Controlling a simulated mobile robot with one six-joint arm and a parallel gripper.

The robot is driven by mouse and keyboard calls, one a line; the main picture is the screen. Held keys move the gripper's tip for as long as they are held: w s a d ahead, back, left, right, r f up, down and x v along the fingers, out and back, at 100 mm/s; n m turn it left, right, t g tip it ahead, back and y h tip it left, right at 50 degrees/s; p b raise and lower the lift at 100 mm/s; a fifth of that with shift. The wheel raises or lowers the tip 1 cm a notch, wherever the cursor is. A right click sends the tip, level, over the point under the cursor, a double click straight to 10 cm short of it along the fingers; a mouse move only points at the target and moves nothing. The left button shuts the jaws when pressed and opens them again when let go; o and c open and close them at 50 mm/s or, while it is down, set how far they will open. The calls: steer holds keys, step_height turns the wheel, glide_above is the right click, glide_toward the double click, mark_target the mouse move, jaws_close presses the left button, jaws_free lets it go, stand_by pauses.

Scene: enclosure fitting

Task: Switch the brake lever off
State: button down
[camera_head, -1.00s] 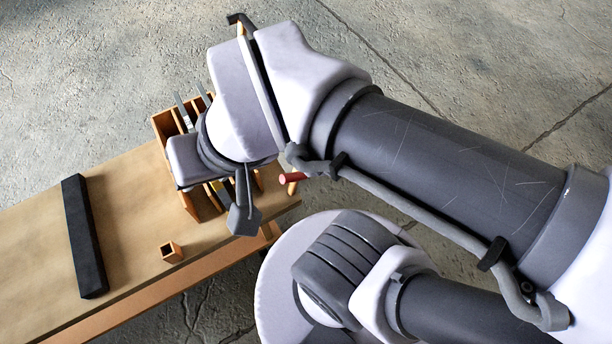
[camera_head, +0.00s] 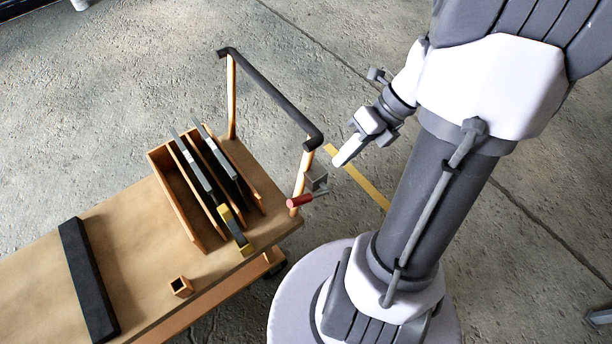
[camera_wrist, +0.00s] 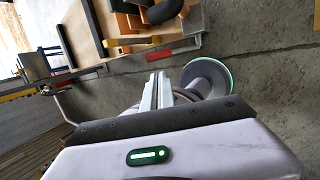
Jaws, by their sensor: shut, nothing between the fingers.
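The brake lever (camera_head: 299,201) has a red grip and sticks out to the left from a small grey bracket (camera_head: 317,181) on the cart's near handle post. My gripper (camera_head: 340,160) is to the upper right of the lever, apart from it, with its fingers together and nothing between them. In the wrist view the closed fingers (camera_wrist: 157,90) point up the picture. A red bar (camera_wrist: 158,56) shows just beyond them there; I cannot tell for sure whether it is the lever's grip.
The wooden cart (camera_head: 130,215) carries a slotted rack (camera_head: 170,190) with several panels, a black bar (camera_head: 88,280) and a small open box (camera_head: 181,287). Its black push handle (camera_head: 275,100) rises near my gripper. A yellow line (camera_head: 365,185) marks the open concrete floor.

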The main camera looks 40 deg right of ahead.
mark_target(303, 198)
steer(key=b+x, duration=0.7)
steer(key=x, duration=0.7)
steer(key=shift+a+b, duration=0.1)
steer(key=shift+b, duration=0.25)
